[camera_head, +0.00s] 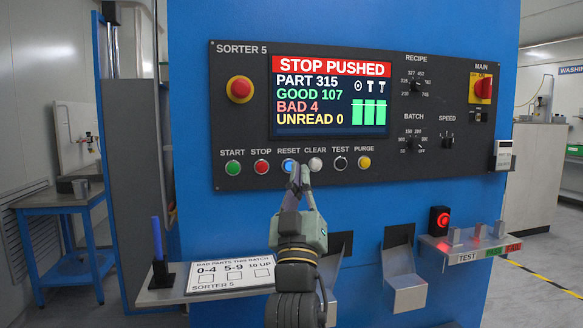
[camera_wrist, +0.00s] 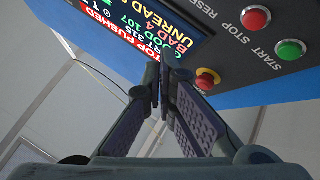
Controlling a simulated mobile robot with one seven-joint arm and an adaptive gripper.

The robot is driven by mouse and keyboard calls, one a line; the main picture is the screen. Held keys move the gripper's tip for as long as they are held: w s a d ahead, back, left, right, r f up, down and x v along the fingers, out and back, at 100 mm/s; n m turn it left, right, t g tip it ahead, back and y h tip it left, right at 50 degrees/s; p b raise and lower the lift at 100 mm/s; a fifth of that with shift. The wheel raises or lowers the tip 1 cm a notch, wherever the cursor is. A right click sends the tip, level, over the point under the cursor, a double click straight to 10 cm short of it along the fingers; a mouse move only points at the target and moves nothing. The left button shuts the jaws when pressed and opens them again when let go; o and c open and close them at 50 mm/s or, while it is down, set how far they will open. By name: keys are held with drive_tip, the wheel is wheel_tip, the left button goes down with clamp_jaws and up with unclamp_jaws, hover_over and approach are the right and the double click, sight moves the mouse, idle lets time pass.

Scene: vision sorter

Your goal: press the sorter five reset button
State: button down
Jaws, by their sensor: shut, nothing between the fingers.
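The Sorter 5 panel (camera_head: 230,120) is a dark plate on a blue cabinet. Its blue reset button (camera_head: 287,165) sits in the lower row, under the label RESET, between the red stop button (camera_head: 261,168) and the white clear button (camera_head: 315,164). My gripper (camera_head: 299,169) is shut and empty, its tips overlapping the right edge of the reset button in the head view. I cannot tell whether they touch it. In the wrist view my gripper (camera_wrist: 164,78) points up at the panel; the RESET label (camera_wrist: 204,8) shows at the top edge, but its button is out of frame.
The screen (camera_head: 330,95) reads STOP PUSHED. A red mushroom button (camera_head: 240,89) is at upper left. Below, a shelf holds a batch card (camera_head: 230,275) and a blue pen (camera_head: 157,238) in a stand. Metal chutes (camera_head: 405,280) jut out at lower right.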

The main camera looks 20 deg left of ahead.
drive_tip(key=w+a, duration=0.5)
drive_tip(key=w, duration=0.2)
drive_tip(key=shift+b, duration=0.3)
drive_tip(key=shift+w, duration=0.15)
idle(1.2)
drive_tip(key=shift+w+a, duration=0.2)
drive_tip(key=shift+w, duration=0.1)
drive_tip(key=shift+w+a, duration=0.2)
drive_tip(key=shift+w, duration=0.15)
idle(0.7)
drive_tip(key=shift+s+d, duration=0.45)
drive_tip(key=shift+s, duration=0.25)
drive_tip(key=s+d, duration=0.2)
drive_tip(key=s, duration=0.2)
drive_tip(key=shift+s+d, duration=0.1)
drive_tip(key=shift+d, duration=0.3)
